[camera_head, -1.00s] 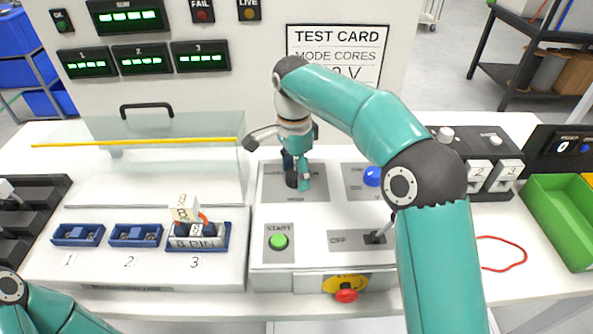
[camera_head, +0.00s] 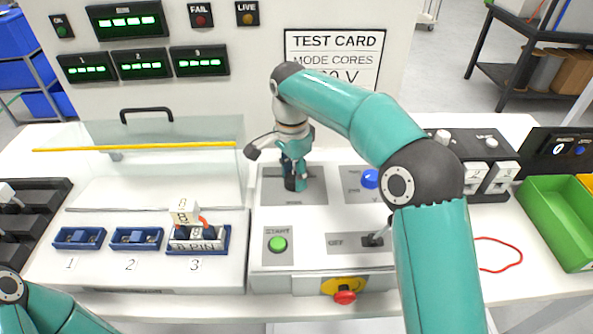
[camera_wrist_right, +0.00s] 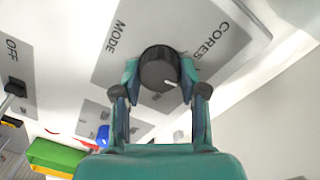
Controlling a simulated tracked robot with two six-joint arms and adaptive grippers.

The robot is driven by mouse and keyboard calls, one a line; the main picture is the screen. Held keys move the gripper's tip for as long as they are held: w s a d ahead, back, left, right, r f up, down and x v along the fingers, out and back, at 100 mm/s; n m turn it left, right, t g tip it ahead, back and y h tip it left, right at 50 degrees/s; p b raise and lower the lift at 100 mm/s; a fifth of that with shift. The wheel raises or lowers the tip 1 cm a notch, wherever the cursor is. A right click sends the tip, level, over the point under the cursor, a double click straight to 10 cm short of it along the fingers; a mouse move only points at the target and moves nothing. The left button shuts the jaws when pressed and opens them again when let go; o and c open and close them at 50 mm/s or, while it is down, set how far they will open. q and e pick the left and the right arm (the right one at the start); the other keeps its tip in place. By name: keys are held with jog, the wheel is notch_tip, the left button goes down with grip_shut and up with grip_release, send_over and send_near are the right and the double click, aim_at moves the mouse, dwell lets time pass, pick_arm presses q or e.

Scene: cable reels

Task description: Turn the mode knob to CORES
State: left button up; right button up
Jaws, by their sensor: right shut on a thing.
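The mode knob is a dark round knob with a white pointer mark, seen in the right wrist view (camera_wrist_right: 159,67) on a grey plate (camera_wrist_right: 125,60) lettered MODE and CORES. My right gripper (camera_wrist_right: 159,80) has one finger on each side of the knob and is shut on it. The white mark sits at the knob's lower right edge in that view; CORES is printed to the upper right. In the head view my right gripper (camera_head: 293,178) points down onto the plate and hides most of the knob. The test card (camera_head: 335,60) reads MODE CORES. My left gripper is out of view.
The panel also holds a green START button (camera_head: 278,244), a blue knob (camera_head: 370,179), an OFF switch (camera_head: 373,240) and a red stop button (camera_head: 345,297). A clear cover (camera_head: 150,165) and blue sockets (camera_head: 137,238) are to the left. A green bin (camera_head: 560,225) is at right.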

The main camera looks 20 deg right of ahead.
jog(key=shift+a+r+n+p, duration=0.1)
jog(key=shift+n+p, duration=0.7)
jog(key=shift+n, duration=0.4)
jog(key=n+p, duration=0.1)
jog(key=n, duration=0.1)
jog(key=shift+n, duration=0.4)
jog(key=n+p, duration=0.1)
jog(key=n, duration=0.3)
jog(key=shift+n+p, duration=0.4)
jog(key=shift+f, duration=0.2)
jog(key=o, duration=1.1)
jog(key=shift+o, duration=0.2)
jog(key=shift+r, duration=0.1)
